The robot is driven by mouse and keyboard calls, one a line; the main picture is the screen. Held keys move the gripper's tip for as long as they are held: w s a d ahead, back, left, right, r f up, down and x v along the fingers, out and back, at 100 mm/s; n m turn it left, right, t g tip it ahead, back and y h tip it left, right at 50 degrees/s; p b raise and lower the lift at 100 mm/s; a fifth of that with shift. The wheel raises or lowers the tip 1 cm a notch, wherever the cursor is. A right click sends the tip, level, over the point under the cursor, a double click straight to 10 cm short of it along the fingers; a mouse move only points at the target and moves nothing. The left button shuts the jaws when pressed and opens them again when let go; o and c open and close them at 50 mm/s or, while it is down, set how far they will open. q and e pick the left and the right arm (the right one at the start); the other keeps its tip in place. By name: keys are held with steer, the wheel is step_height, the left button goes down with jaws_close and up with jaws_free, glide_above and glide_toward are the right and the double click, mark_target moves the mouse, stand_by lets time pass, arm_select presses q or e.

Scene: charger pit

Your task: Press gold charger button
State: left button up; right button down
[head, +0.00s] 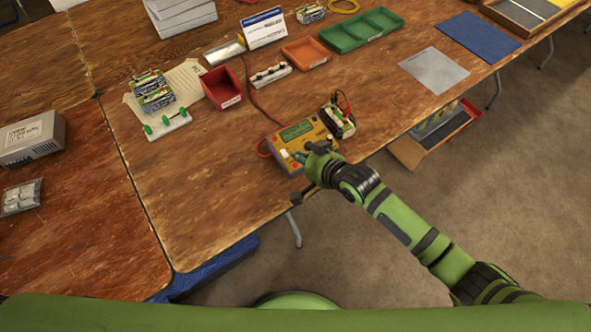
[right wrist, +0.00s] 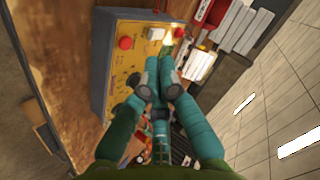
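The gold charger (head: 319,132) sits near the front edge of the wooden table, with a green display (head: 297,130) on its top. In the right wrist view its yellow face (right wrist: 120,72) carries a red round button (right wrist: 125,43) and a white square button (right wrist: 156,33). My right gripper (head: 301,157) is over the charger's front part, and hides some of it. In the right wrist view its teal fingers (right wrist: 160,62) are together, with nothing seen between them, near the buttons. I cannot tell whether they touch the charger. My left gripper is not in view.
A battery pack (head: 340,121) with wires stands right beside the charger. A red bin (head: 222,88), a white strip (head: 265,76), an orange tray (head: 306,53) and a green tray (head: 362,30) are farther back.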

mark_target(291, 159)
steer(key=shift+w+a+f+b, duration=0.15)
steer(key=shift+f+b, duration=0.2)
steer(key=shift+f, duration=0.55)
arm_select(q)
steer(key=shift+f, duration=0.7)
arm_select(e)
steer(key=shift+f, duration=0.15)
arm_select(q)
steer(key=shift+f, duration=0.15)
arm_select(e)
steer(key=shift+f, duration=0.25)
arm_select(q)
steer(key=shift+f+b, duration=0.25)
steer(key=shift+b, duration=0.15)
arm_select(e)
steer(key=shift+w+f, duration=0.1)
steer(key=shift+f, duration=0.3)
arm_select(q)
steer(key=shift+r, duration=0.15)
arm_select(e)
steer(key=shift+r, duration=0.1)
arm_select(q)
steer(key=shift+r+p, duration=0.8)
steer(key=shift+p, duration=0.15)
arm_select(e)
steer(key=shift+r, duration=0.65)
